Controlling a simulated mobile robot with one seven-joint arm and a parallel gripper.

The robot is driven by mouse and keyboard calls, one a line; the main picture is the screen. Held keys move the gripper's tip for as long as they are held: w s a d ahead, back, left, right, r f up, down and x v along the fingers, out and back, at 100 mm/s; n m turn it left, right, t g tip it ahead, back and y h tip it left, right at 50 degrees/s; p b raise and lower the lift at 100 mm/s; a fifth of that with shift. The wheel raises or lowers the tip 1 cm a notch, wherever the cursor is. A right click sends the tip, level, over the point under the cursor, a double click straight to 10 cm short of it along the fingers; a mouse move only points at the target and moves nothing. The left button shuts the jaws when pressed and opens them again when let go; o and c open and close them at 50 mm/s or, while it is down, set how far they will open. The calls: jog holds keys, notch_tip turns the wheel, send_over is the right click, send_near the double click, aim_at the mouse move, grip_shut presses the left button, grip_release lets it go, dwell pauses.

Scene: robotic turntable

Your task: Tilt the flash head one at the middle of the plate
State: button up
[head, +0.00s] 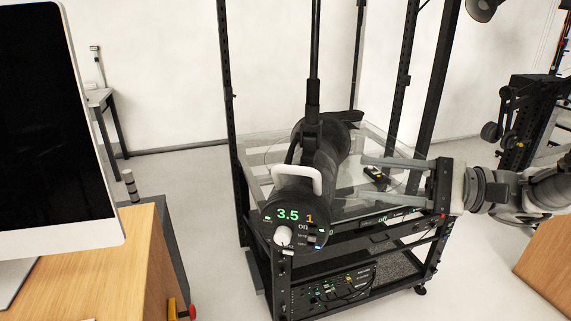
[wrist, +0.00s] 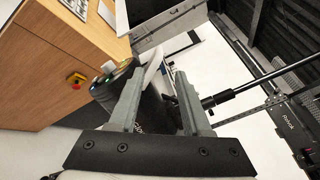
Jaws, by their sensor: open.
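The flash head (head: 292,200) is a black cylinder with a lit display reading 3.5 and 1, a white knob and a white handle (head: 312,177). It hangs on a black pole over the clear plate (head: 345,207). My gripper (head: 356,178) comes in from the right, open, with its fingertips close to the flash head's right side. In the wrist view, my gripper (wrist: 156,75) has its fingers apart, with the white handle (wrist: 152,70) and part of the flash head (wrist: 150,108) showing between them. I cannot tell whether they touch.
A black wheeled frame (head: 440,80) surrounds the plate, its posts close to my gripper. A small dark item (head: 375,174) shows near the plate. A monitor (head: 60,120) on a wooden desk (head: 125,265) stands left.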

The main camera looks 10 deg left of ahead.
aim_at(284, 166)
jog(key=a+p, duration=0.3)
jog(key=a, duration=1.2)
jog(key=shift+s+a, duration=0.1)
jog(key=shift+a, duration=0.05)
grip_shut()
jog(key=shift+r, duration=0.2)
dwell(0.5)
